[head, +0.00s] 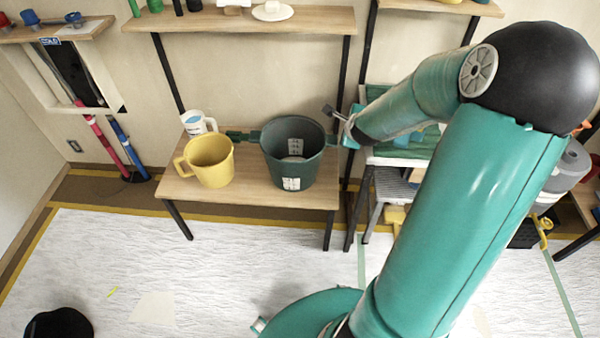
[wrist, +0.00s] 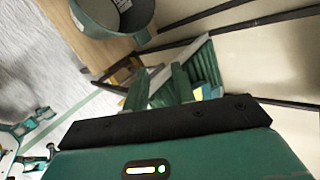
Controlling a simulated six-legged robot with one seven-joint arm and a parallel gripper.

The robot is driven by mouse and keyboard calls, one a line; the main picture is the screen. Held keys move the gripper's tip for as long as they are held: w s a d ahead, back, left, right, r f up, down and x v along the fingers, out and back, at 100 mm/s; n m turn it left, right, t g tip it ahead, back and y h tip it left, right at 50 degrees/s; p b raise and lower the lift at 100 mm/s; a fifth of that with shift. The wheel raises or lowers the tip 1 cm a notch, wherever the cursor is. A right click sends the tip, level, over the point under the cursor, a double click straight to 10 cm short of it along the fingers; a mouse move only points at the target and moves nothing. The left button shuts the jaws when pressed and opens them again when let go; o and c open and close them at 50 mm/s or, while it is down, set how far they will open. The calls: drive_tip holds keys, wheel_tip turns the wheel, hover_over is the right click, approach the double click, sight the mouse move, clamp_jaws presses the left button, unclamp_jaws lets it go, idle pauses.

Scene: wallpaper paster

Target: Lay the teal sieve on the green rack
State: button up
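My gripper (wrist: 158,84) shows in the wrist view as two teal fingers set apart, with nothing seen held between them. In the head view, my arm's end is just right of the dark green bucket, and its fingers are hard to make out. A green slatted surface (wrist: 207,66), which looks like the green rack, lies beyond the fingers in the wrist view. In the head view, green surfaces (head: 420,141) show behind my arm, partly hidden. I cannot clearly make out the teal sieve. A dark green piece (head: 240,135) shows left of the bucket, and I cannot tell what it is.
A shelf (head: 240,20) hangs above. A grey step stool (head: 392,190) stands to the right. The papered floor in front is mostly clear.

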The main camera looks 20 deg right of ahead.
drive_tip(key=s+a+r+n+g+y, duration=0.1)
drive_tip(key=s+a+r+n, duration=0.3)
drive_tip(key=a+r+n, duration=0.35)
drive_tip(key=s+a+r+n+g+y, duration=0.1)
drive_tip(key=s+a+r+n, duration=0.4)
drive_tip(key=a+n, duration=0.45)
drive_tip(key=s+a+r+n, duration=0.2)
drive_tip(key=s+a+n, duration=0.2)
drive_tip(key=s, duration=0.3)
drive_tip(key=s+a+r+n+g+y, duration=0.1)
drive_tip(key=s+a+r+n, duration=0.2)
drive_tip(key=s, duration=0.4)
drive_tip(key=shift+s+a+n+g+y, duration=0.3)
drive_tip(key=shift+a+n, duration=0.5)
drive_tip(key=shift+a, duration=0.1)
drive_tip(key=shift+d, duration=0.15)
